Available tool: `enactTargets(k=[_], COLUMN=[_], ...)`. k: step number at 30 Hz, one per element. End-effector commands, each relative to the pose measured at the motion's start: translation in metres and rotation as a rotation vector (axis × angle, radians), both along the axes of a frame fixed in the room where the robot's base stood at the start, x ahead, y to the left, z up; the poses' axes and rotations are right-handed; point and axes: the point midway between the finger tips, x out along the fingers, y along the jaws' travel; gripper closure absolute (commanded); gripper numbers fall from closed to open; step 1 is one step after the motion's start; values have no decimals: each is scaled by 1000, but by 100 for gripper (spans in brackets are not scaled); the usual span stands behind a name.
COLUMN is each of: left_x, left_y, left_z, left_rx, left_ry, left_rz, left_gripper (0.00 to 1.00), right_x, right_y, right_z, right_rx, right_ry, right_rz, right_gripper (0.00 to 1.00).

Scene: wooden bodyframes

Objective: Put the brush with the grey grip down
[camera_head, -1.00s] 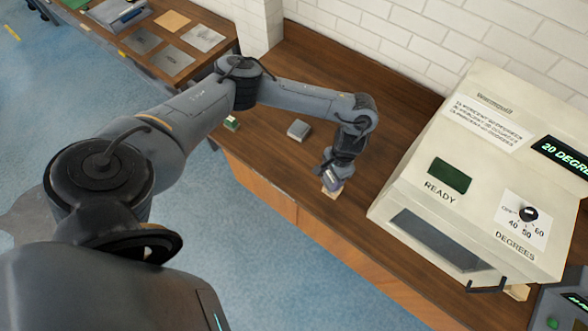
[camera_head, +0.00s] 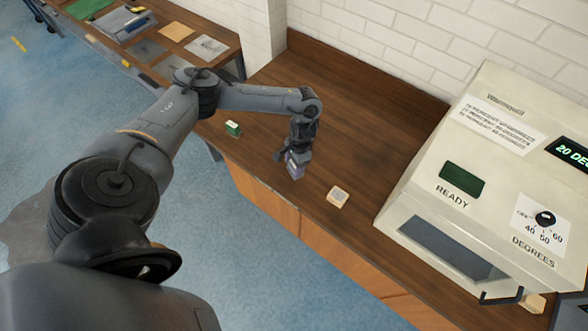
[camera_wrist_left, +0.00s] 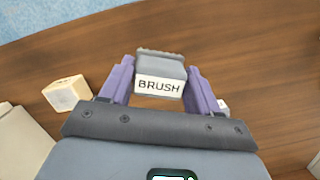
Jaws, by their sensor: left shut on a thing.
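The brush with the grey grip (camera_wrist_left: 161,74) shows in the left wrist view with a white label reading "BRUSH". It is between the two purple fingers of my left gripper (camera_head: 296,166), which is shut on it. In the head view the gripper points down at the wooden bench (camera_head: 262,172), near its front edge, and the brush is mostly hidden there. I cannot tell whether the brush touches the bench. My right gripper is not in view.
A small pale block (camera_head: 338,197) lies on the bench to the right of the gripper; it also shows in the left wrist view (camera_wrist_left: 68,93). A green and white block (camera_head: 233,129) lies to the left. A large cream machine (camera_head: 490,180) stands at the right. The bench behind the gripper is clear.

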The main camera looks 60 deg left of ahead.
Motion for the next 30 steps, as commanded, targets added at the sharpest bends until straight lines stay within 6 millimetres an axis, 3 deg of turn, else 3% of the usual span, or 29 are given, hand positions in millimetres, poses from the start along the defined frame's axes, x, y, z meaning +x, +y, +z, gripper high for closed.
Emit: enactTargets(k=[12,26,27,30], left_x=[0,0,0,0], left_y=[1,1,1,1], left_z=[-38,-45,-45,-44], left_rx=[0,0,0,0], left_ry=[0,0,-1,-1], left_rz=[0,0,0,-1], left_gripper=[63,63,35,20], right_x=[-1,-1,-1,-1], right_y=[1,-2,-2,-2], right_z=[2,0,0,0], right_rx=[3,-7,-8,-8], right_ry=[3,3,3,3], right_rz=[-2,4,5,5], right_gripper=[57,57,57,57])
